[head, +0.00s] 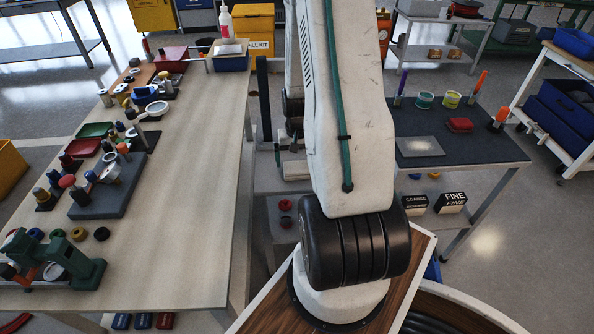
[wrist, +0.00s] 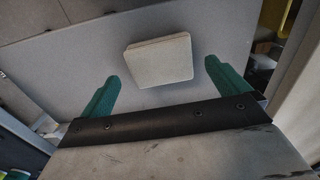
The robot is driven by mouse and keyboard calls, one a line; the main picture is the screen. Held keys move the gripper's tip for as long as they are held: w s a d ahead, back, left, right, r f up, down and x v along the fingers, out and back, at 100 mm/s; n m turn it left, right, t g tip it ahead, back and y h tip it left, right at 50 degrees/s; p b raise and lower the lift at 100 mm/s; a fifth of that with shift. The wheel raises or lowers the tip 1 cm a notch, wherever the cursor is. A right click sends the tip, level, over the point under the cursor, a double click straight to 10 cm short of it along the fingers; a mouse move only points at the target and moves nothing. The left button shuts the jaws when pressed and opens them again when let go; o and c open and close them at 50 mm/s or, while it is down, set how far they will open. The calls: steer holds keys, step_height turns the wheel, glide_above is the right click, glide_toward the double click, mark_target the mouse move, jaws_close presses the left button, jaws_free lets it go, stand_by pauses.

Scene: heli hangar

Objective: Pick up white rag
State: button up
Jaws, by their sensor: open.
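A pale, cream-white square pad (wrist: 160,60), which looks like the folded white rag, lies on a flat grey surface in the wrist view. My gripper (wrist: 161,72) is open, with one green finger on each side of the pad and clear gaps between. The pad lies beyond the palm, and I cannot tell how far away it is. In the head view my arm runs out of the top, and the gripper is not visible. A pale flat piece (head: 230,48) rests on a blue bin there; I cannot tell whether it is the same pad.
A long wooden bench (head: 190,190) on the left carries tools, rings and small trays. A dark-topped table (head: 480,148) on the right holds a pale grey plate (head: 420,146), tape rolls, a red block and upright markers. A yellow kit box (head: 253,25) stands at the back.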

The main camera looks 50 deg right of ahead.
mark_target(297, 168)
steer(key=f, duration=0.4)
steer(key=shift+s+a+f, duration=0.1)
steer(key=shift+a+f, duration=0.1)
steer(key=c, duration=0.9)
steer(key=shift+r, duration=0.15)
